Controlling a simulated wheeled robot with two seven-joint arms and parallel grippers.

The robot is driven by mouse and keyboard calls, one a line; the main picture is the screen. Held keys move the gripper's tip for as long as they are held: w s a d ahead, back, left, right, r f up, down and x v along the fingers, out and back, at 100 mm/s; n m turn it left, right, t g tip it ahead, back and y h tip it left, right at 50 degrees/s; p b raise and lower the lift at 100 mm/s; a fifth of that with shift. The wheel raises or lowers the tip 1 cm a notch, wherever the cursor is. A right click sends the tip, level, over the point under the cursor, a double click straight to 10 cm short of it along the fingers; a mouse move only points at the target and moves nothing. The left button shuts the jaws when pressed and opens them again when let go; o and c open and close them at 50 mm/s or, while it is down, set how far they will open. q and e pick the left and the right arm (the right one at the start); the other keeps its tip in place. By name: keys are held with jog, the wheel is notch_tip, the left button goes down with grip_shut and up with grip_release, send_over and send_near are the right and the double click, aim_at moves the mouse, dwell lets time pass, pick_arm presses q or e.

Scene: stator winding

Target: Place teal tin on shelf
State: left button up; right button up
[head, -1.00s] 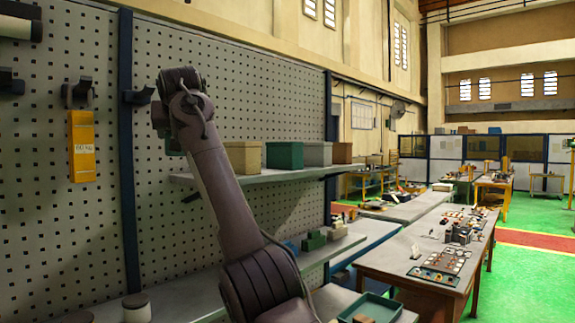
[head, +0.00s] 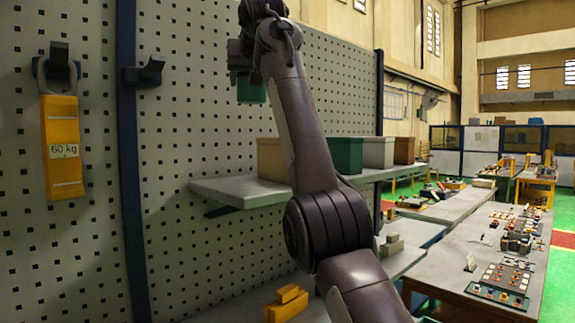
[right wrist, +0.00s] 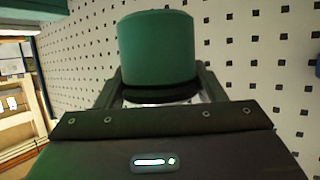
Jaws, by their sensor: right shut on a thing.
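The teal tin (head: 250,92) is held up in front of the pegboard, above the left end of the grey shelf (head: 228,192). In the right wrist view the tin (right wrist: 157,47) fills the top middle, between the fingers. My right gripper (right wrist: 160,92) is shut on it. In the head view my right gripper (head: 242,68) is small and dark, just above the tin. The tin and shelf are clearly apart. My right arm hides part of the shelf. My left gripper is not in view.
A tan box (head: 271,161), a green box (head: 343,156), a grey box (head: 378,152) and a brown box (head: 403,150) stand along the shelf. Its left end is bare. A yellow 60 kg weight (head: 62,148) hangs from a pegboard hook. Yellow blocks (head: 288,303) lie lower down.

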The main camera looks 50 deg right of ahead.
aim_at(254, 91)
jog(key=shift+s+a+f, duration=0.35)
jog(key=shift+s+f, duration=0.05)
jog(key=shift+f, duration=0.15)
jog(key=shift+s+a+f, duration=0.3)
jog(key=shift+s+f, duration=0.1)
jog(key=shift+f, duration=0.15)
jog(key=shift+d+f, duration=0.15)
jog(key=shift+f, duration=0.8)
jog(key=f, duration=0.8)
jog(key=w+d+f, duration=0.1)
jog(key=f, duration=0.3)
jog(key=shift+f, duration=1.45)
jog(key=o, duration=1.1)
jog(key=shift+c, duration=0.2)
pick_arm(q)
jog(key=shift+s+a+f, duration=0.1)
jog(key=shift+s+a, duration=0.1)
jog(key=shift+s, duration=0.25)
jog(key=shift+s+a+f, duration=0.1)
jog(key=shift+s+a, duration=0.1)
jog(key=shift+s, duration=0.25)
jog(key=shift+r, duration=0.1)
pick_arm(e)
jog(key=shift+r, duration=0.1)
